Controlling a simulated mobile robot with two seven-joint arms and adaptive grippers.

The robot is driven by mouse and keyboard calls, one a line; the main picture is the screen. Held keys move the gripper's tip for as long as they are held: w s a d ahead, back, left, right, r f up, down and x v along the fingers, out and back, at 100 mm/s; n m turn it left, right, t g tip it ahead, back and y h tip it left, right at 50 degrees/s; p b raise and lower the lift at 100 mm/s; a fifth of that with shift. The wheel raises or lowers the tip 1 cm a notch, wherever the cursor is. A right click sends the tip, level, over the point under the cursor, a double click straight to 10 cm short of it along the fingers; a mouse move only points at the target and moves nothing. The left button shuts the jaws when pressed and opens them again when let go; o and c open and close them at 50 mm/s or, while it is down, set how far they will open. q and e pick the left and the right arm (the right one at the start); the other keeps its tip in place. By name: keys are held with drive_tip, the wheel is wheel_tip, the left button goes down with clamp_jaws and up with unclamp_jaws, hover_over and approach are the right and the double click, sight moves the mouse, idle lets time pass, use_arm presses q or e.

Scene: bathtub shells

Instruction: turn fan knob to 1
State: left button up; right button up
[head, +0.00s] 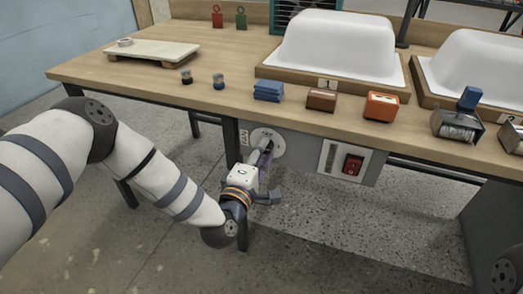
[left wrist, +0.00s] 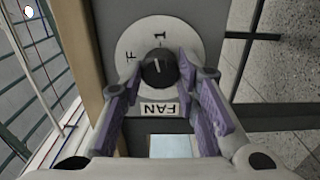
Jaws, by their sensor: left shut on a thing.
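The black fan knob (left wrist: 158,70) sits in a round white dial plate (left wrist: 133,38) on a grey panel under the bench. The dial shows a "1" and part of another mark. A short white line on the knob points roughly between them; its exact setting is hard to tell. A FAN label (left wrist: 160,108) is beside the dial. The plate also shows in the head view (head: 275,139), partly behind my gripper. My left gripper (head: 266,157) is shut on the knob, its purple pads (left wrist: 159,75) on either side of it. My right gripper is out of view.
A red switch (head: 353,165) in a white plate is right of the dial. The wooden bench edge (head: 160,92) runs above. A blue block stack (head: 268,91), a brown block (head: 321,100) and an orange box (head: 381,106) stand near that edge. The floor below is clear.

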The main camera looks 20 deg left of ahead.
use_arm(q)
drive_tip(key=shift+m+p, duration=0.3)
drive_tip(key=shift+m, duration=0.9)
drive_tip(key=o, duration=1.2)
drive_tip(key=shift+c, duration=0.2)
drive_tip(key=s, duration=1.2)
drive_tip(key=shift+a, duration=0.2)
